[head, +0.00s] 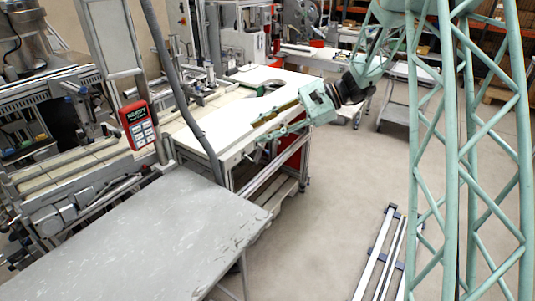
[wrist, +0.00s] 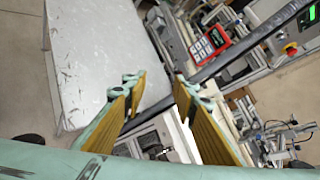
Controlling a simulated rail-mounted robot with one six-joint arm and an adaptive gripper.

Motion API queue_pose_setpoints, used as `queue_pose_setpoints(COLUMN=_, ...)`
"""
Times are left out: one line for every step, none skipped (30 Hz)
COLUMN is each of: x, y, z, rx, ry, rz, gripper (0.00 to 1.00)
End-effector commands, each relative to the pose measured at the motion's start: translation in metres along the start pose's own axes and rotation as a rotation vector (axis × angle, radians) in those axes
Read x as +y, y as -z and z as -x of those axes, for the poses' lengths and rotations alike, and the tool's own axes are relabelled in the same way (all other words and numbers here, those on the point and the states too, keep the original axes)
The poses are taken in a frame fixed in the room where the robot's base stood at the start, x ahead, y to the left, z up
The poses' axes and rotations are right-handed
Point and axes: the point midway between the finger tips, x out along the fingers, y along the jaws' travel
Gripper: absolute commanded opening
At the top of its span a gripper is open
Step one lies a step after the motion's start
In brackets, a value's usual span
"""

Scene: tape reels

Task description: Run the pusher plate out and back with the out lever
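My gripper (head: 262,132) hangs above the near right end of the white bench (head: 215,120) in the head view. In the wrist view my gripper (wrist: 157,82) has its two yellow-padded fingers wide apart, with nothing held between them. A small dark and silver mechanism (wrist: 150,140) shows lower down between the fingers; I cannot tell whether it is the out lever. I cannot pick out the pusher plate for certain in either view.
A red control box (head: 138,122) reading READY hangs on a post left of my gripper; the red control box shows in the wrist view too (wrist: 210,43). A scratched grey table (head: 150,235) stands in front. Rails (head: 380,255) lie on the otherwise open floor at right.

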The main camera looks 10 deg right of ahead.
Motion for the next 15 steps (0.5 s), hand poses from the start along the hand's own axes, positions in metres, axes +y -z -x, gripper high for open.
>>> queue_pose_setpoints(x=-0.002, y=0.011, z=-0.001, rx=-0.007, ry=0.014, rz=-0.016, gripper=0.26)
queue_pose_setpoints(x=-0.004, y=0.016, z=-0.001, rx=-0.011, ry=0.024, rz=-0.024, gripper=0.26)
queue_pose_setpoints(x=-0.006, y=0.024, z=-0.002, rx=-0.016, ry=0.037, rz=-0.035, gripper=0.26)
queue_pose_setpoints(x=-0.007, y=0.029, z=-0.002, rx=-0.020, ry=0.046, rz=-0.043, gripper=0.26)
queue_pose_setpoints(x=-0.009, y=0.035, z=-0.002, rx=-0.024, ry=0.055, rz=-0.050, gripper=0.26)
queue_pose_setpoints(x=-0.011, y=0.042, z=-0.003, rx=-0.030, ry=0.068, rz=-0.061, gripper=0.26)
queue_pose_setpoints(x=-0.012, y=0.047, z=-0.003, rx=-0.034, ry=0.077, rz=-0.069, gripper=0.26)
queue_pose_setpoints(x=-0.014, y=0.052, z=-0.004, rx=-0.038, ry=0.086, rz=-0.077, gripper=0.26)
queue_pose_setpoints(x=-0.016, y=0.060, z=-0.004, rx=-0.044, ry=0.099, rz=-0.088, gripper=0.26)
queue_pose_setpoints(x=-0.017, y=0.066, z=-0.004, rx=-0.047, ry=0.109, rz=-0.095, gripper=0.26)
queue_pose_setpoints(x=-0.018, y=0.071, z=-0.004, rx=-0.050, ry=0.118, rz=-0.102, gripper=0.26)
queue_pose_setpoints(x=-0.020, y=0.079, z=-0.005, rx=-0.055, ry=0.132, rz=-0.114, gripper=0.26)
queue_pose_setpoints(x=-0.021, y=0.085, z=-0.005, rx=-0.059, ry=0.141, rz=-0.122, gripper=0.26)
queue_pose_setpoints(x=-0.021, y=0.090, z=-0.005, rx=-0.063, ry=0.150, rz=-0.129, gripper=0.26)
queue_pose_setpoints(x=-0.023, y=0.098, z=-0.005, rx=-0.068, ry=0.164, rz=-0.139, gripper=0.26)
